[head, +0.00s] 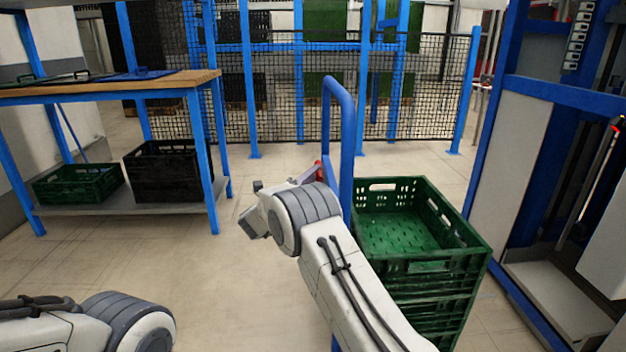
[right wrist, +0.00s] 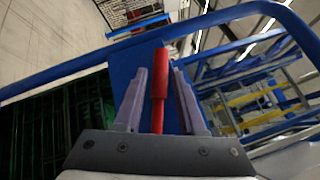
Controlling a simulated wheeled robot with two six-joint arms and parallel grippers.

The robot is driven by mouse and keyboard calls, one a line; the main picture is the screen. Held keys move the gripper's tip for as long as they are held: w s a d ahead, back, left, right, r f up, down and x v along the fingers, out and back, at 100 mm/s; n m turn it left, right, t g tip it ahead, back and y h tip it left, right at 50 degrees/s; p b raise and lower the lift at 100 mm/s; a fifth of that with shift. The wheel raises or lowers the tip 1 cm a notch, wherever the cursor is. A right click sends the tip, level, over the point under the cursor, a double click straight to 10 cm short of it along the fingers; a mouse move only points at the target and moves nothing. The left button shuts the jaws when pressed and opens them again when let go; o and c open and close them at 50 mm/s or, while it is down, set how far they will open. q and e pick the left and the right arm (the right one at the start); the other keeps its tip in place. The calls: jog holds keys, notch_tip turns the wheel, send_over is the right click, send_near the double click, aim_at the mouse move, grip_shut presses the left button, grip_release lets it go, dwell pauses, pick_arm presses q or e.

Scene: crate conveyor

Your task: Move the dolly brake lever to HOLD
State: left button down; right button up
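The red brake lever (right wrist: 160,75) stands between the two fingers of my right gripper (right wrist: 159,80) in the right wrist view. A gap shows on both sides of it, so the gripper looks open around it. Behind the lever is a blue plate. In the head view only a small red bit of the lever (head: 319,171) shows beside the blue dolly handle (head: 340,110), mostly hidden by my right wrist. Any HOLD marking cannot be seen. My left gripper is out of view; only part of my left arm shows at the lower left.
Stacked green crates (head: 430,266) stand right of the dolly handle, the top one empty. A wooden-topped bench (head: 110,88) with crates below is at the left. A mesh fence (head: 290,100) closes the back. A blue-framed machine (head: 530,150) is at the right. Floor at left centre is clear.

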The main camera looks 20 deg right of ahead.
jog(key=shift+w+d+r, duration=0.1)
jog(key=shift+w+d, duration=0.25)
jog(key=shift+d, duration=0.15)
grip_shut()
dwell(1.2)
